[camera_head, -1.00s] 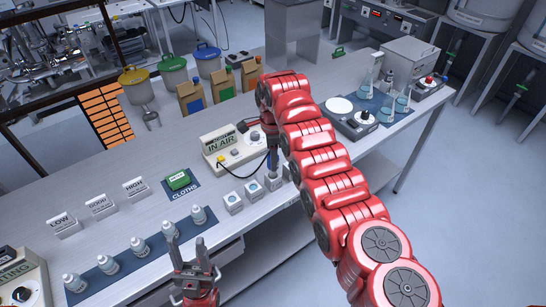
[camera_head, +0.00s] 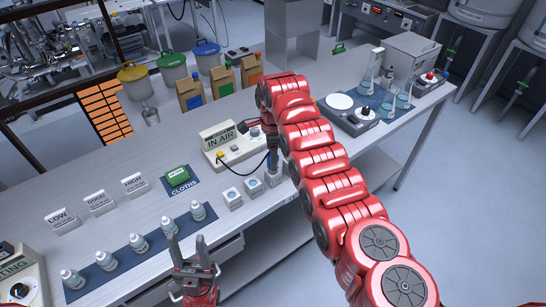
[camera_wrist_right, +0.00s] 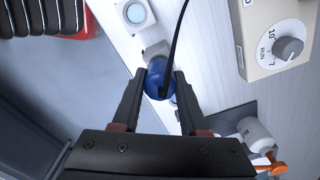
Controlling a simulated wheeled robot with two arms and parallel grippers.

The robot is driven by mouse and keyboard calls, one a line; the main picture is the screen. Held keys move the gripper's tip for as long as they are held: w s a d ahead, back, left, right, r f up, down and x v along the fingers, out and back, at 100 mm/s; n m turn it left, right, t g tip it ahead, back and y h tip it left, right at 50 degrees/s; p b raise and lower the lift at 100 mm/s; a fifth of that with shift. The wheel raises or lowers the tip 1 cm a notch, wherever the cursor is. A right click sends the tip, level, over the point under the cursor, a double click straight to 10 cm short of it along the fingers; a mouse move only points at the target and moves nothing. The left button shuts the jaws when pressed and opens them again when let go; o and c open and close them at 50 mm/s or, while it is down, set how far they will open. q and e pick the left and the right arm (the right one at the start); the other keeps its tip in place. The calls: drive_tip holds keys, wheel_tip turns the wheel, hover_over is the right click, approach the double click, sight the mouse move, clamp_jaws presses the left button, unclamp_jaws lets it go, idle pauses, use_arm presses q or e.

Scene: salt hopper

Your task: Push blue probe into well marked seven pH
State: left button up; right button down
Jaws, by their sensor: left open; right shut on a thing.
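The blue probe (camera_wrist_right: 160,78) is between the fingertips of my right gripper (camera_wrist_right: 158,82), which is shut on it; a dark cable runs up from it. In the head view the probe (camera_head: 272,163) hangs below my right gripper (camera_head: 270,143), over the row of small white wells with round blue tops. One well (camera_head: 232,197) and another well (camera_head: 253,188) stand clear to its left. A third well (camera_head: 273,178) is just under the probe; contact cannot be told. The pH markings are not readable. My left gripper (camera_head: 191,252) is open and empty at the front edge.
The meter (camera_head: 232,145) reads "IN AIR" behind the wells; its knob (camera_wrist_right: 288,48) shows in the wrist view. A green-topped box sits on the cloths mat (camera_head: 182,190). Several white bottles stand on a blue mat (camera_head: 105,262) at left. My right arm hides some of the bench.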

drive_tip(key=shift+f+b, duration=0.6)
drive_tip(key=shift+f, duration=0.55)
unclamp_jaws()
idle(0.5)
drive_tip(key=shift+r, duration=0.15)
drive_tip(key=shift+r, duration=2.9)
drive_tip(key=shift+r, duration=0.1)
